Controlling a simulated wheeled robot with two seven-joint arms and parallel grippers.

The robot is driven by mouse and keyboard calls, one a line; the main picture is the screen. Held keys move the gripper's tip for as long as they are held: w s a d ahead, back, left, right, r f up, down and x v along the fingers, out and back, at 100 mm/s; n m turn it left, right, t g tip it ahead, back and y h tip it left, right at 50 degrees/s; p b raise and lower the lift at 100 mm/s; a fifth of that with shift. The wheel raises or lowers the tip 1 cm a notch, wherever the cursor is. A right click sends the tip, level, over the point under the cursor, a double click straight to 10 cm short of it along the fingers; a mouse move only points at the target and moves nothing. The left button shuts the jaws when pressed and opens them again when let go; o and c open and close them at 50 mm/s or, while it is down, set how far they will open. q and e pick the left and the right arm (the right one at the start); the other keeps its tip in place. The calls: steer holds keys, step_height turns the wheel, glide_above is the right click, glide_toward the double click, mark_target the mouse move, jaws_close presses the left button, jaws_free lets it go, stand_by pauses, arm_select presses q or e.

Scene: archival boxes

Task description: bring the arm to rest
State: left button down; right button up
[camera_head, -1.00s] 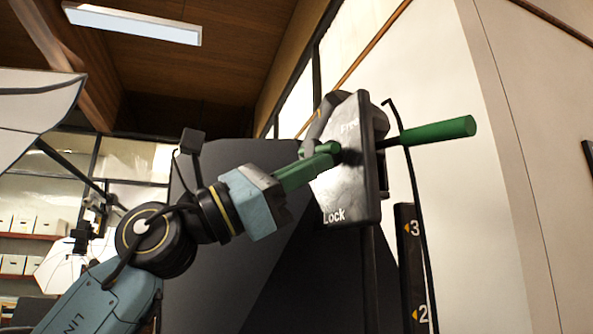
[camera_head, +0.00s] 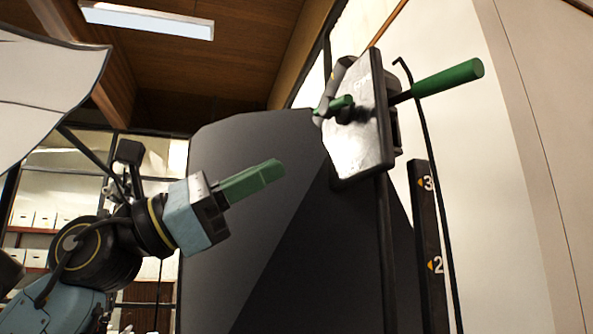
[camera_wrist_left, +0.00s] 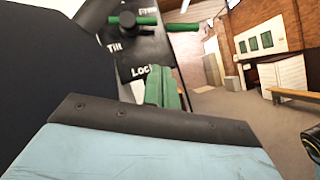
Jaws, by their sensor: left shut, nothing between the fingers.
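My left gripper (camera_head: 276,171) is in the head view, with green fingers shut together and nothing between them. It stands apart from the metal lock plate (camera_head: 357,130), down and to the left of it. The plate carries a small green-tipped knob (camera_head: 340,104) on its near face and a long green handle (camera_head: 448,79) out to the right. In the left wrist view the shut green fingers (camera_wrist_left: 162,88) point toward the plate (camera_wrist_left: 140,58), which reads "Tilt" and "Lock". My right gripper is not in view.
A large dark panel (camera_head: 250,220) stands behind my left gripper. A dark post with numbers 2 and 3 (camera_head: 428,240) stands at the right by a pale wall. Shelves with white boxes (camera_head: 45,219) are at the far left.

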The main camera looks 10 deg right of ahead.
arm_select(q)
steer(key=shift+v, duration=0.85)
steer(key=shift+d+f, duration=0.1)
